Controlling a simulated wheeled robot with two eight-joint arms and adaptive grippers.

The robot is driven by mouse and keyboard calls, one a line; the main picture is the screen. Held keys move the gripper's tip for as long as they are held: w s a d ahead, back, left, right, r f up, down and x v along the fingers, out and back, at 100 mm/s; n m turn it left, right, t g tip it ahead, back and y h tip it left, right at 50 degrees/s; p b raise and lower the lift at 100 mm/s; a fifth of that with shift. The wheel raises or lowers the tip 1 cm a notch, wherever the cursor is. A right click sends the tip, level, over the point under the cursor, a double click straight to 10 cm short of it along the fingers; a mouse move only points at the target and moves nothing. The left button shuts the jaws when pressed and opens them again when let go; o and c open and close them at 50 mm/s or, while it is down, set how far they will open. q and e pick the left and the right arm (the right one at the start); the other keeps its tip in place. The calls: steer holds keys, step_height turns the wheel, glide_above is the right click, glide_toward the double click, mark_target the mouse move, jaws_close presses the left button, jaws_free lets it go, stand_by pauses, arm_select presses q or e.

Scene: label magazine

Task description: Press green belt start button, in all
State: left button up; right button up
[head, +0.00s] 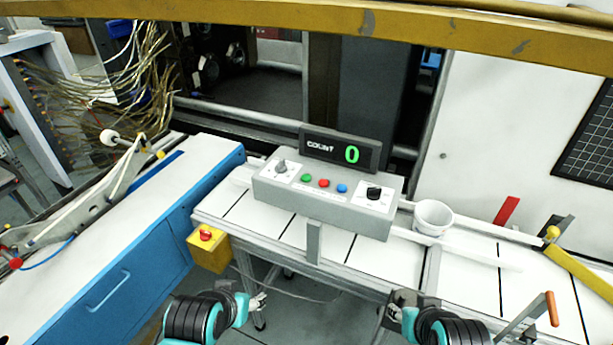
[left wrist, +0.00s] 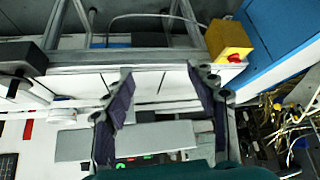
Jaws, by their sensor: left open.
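The green button (head: 306,178) sits on the sloped top of a grey control box (head: 320,208), left of a red button (head: 324,183) and a blue button (head: 342,188). A display (head: 340,150) behind them reads COUNT 0. My left gripper (head: 257,301) is low in front of the box and apart from it. In the left wrist view its two dark fingers (left wrist: 162,112) are spread and empty, with the grey box (left wrist: 130,140) beyond and small coloured spots at its lower edge. My right gripper (head: 392,303) is at the lower right, its fingers unclear.
A white conveyor (head: 270,222) runs under the box, with a white cup (head: 433,217) to the right. A yellow box with a red button (head: 208,250) hangs at the conveyor's front left. A blue cabinet (head: 120,280) stands left. A yellow beam (head: 300,25) crosses the top.

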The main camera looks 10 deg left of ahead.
arm_select(q)
jaws_close()
stand_by(1.1)
